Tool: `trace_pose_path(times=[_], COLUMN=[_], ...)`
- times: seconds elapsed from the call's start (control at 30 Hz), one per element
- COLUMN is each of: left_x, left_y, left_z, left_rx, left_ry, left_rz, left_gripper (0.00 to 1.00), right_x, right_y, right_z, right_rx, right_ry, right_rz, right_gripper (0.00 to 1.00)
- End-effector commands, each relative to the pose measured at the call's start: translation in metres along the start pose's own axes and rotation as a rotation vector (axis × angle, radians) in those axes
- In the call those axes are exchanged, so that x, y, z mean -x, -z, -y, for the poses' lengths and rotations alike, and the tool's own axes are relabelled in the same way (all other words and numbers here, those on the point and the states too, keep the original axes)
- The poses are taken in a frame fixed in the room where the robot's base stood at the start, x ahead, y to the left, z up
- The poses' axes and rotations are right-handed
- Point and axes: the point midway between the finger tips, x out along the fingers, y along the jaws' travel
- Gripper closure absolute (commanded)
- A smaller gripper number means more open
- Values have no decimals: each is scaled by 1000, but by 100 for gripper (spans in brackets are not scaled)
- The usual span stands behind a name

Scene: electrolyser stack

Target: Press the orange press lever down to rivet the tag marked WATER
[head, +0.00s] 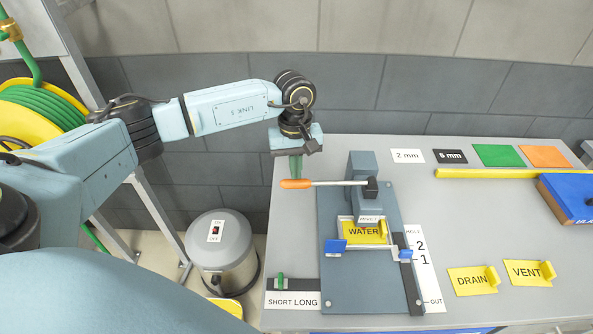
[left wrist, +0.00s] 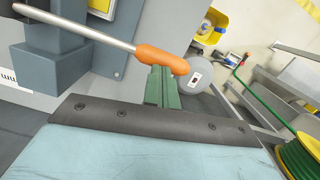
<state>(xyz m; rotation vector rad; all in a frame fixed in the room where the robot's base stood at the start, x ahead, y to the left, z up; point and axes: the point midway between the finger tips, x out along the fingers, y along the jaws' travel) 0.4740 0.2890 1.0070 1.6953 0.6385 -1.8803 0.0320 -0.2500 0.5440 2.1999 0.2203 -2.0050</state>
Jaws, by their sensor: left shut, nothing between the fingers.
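The orange lever handle (head: 295,184) is at the left end of a metal rod on the grey press (head: 363,205); the rod looks roughly level. The yellow WATER tag (head: 362,232) sits in the press holder, under the RIVET label. My left gripper (head: 296,177) points down with its green fingers shut and empty, right at the orange handle. In the left wrist view the fingertips (left wrist: 161,70) meet the edge of the handle (left wrist: 162,60) in the picture; I cannot tell whether they touch. My right gripper is not in view.
Yellow DRAIN (head: 472,281) and VENT (head: 529,272) tags lie on the grey table to the right. A HOLE scale (head: 422,270) and a SHORT/LONG strip (head: 292,299) flank the press plate. A yellow bar (head: 500,173) and blue box (head: 565,199) are farther right.

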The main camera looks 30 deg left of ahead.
Motion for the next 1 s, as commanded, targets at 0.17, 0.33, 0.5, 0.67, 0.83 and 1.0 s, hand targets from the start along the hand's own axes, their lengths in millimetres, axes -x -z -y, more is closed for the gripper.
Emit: trace_pose_path(times=[0.17,0.33,0.5,0.67,0.83,1.0], left_x=[6,10,12,30,67,104], left_y=[23,24,25,25,25,25], left_z=[1,1,1,0,0,0], left_rx=[6,3,3,3,2,4], left_ry=[0,0,-1,-3,-4,-3], left_rz=[-6,-4,-5,-8,-9,-7], left_gripper=[100,100,100,100,100,100], right_x=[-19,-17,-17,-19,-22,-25], right_y=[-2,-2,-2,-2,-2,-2], right_z=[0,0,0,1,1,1], right_rx=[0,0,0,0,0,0], right_ry=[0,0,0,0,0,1], right_rz=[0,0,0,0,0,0], right_gripper=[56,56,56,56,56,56])
